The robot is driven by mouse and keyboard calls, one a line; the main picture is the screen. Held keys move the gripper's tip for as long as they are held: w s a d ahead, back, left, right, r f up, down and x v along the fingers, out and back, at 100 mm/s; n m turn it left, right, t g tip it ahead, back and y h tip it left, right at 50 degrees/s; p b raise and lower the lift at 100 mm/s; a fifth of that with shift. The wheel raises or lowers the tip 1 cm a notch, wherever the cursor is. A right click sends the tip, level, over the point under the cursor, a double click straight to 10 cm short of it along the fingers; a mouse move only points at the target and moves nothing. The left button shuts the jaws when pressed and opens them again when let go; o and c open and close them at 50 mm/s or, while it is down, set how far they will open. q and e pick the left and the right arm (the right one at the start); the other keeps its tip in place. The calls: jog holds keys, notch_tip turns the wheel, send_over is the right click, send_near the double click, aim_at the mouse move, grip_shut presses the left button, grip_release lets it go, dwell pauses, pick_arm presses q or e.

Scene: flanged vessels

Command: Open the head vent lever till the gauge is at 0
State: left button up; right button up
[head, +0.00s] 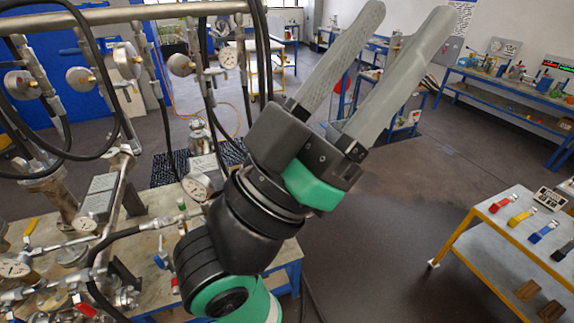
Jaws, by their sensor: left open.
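My left gripper (410,14) is open and empty. Its two long grey fingers point up and to the right, high over the floor and away from the piping. Several round gauges show on the piping at left, among them a gauge (197,186) beside my left arm and one at the lower left (13,268). Their readings are too small to tell. A yellow lever (29,226) and a red lever (84,306) show at the lower left. I cannot tell which lever is the head vent or which gauge belongs to it. My arm hides part of the bench. My right gripper is not in view.
Black hoses (100,95) hang from a horizontal pipe (120,14) over the bench at left. A yellow-framed cart (488,228) with coloured tools stands at right. Blue workbenches (510,98) line the back right. The floor (380,240) between is clear.

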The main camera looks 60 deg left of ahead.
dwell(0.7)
pick_arm(q)
notch_tip(320, 180, down, 19)
jog(key=b, duration=1.8)
jog(key=shift+b, duration=0.4)
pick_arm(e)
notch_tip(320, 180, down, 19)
